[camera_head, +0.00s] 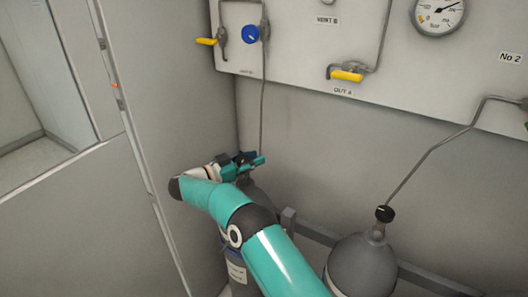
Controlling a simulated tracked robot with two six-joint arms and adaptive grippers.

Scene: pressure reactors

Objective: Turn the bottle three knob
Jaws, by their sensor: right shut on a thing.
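My right gripper (248,162) is at the top of the left gas bottle (262,196), with my teal arm reaching in from below. It is shut on the bottle's knob, which is mostly hidden by the fingers. The bottle is dark grey, upright and partly covered by my arm, with a white label low on its side. A second grey bottle (362,266) stands to the right with a black knob (385,213) on top, untouched. No bottle number is readable. My left gripper is not in view.
A pale panel (300,60) on the wall above carries a blue knob (250,34), yellow-handled valves (346,75) and a gauge (438,12). Thin pipes run down to the bottles. A grey rail (318,231) runs behind them. A grey partition (170,90) stands close on the left.

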